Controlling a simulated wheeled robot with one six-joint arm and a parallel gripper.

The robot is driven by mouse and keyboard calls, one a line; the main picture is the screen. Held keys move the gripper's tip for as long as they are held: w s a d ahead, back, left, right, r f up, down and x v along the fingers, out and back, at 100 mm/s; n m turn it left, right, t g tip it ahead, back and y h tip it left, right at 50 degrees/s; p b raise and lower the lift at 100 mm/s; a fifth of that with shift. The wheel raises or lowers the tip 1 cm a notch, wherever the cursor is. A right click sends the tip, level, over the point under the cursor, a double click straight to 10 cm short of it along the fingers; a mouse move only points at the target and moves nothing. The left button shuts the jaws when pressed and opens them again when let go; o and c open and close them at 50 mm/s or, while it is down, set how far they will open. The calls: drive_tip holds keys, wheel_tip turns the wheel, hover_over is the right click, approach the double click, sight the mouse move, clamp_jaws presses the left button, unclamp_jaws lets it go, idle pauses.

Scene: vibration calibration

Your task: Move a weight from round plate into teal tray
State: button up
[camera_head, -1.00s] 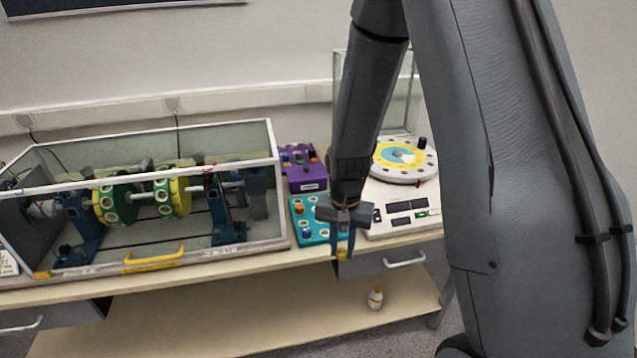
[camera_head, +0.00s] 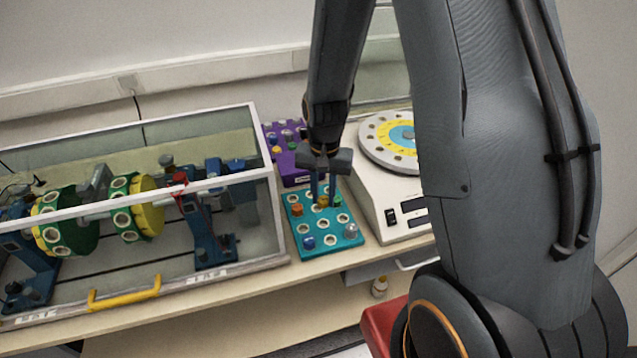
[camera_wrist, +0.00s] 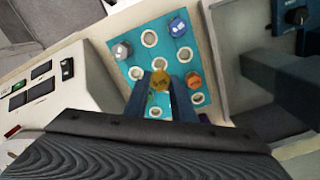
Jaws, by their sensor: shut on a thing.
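My gripper (camera_head: 323,197) is shut on a small yellow weight (camera_head: 323,201) over the teal tray (camera_head: 320,231). The weight also shows between the fingertips in the wrist view (camera_wrist: 160,82). Whether its bottom touches the tray or is in a hole, I cannot tell. The tray has round white-rimmed holes. An orange weight (camera_head: 296,209), a blue weight (camera_head: 309,242) and a grey weight (camera_head: 351,231) stand in it. The round plate (camera_head: 383,156), white with a yellow ring and blue centre, is on the white machine at the right, partly hidden by my arm.
A purple tray (camera_head: 290,172) with several knobs stands behind the teal tray. A glass case (camera_head: 262,190) with a rotor machine is close on the left. The white machine (camera_head: 372,205) is close on the right. The bench's front edge is near the tray.

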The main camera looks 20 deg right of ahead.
drive_tip(key=shift+f+b, duration=2.2)
drive_tip(key=shift+f, duration=0.7)
drive_tip(key=shift+f+b, duration=0.5)
drive_tip(key=shift+f, duration=0.65)
drive_tip(key=o, duration=1.1)
drive_tip(key=shift+r, duration=0.1)
drive_tip(key=shift+r+b, duration=0.8)
drive_tip(key=shift+r, duration=3.05)
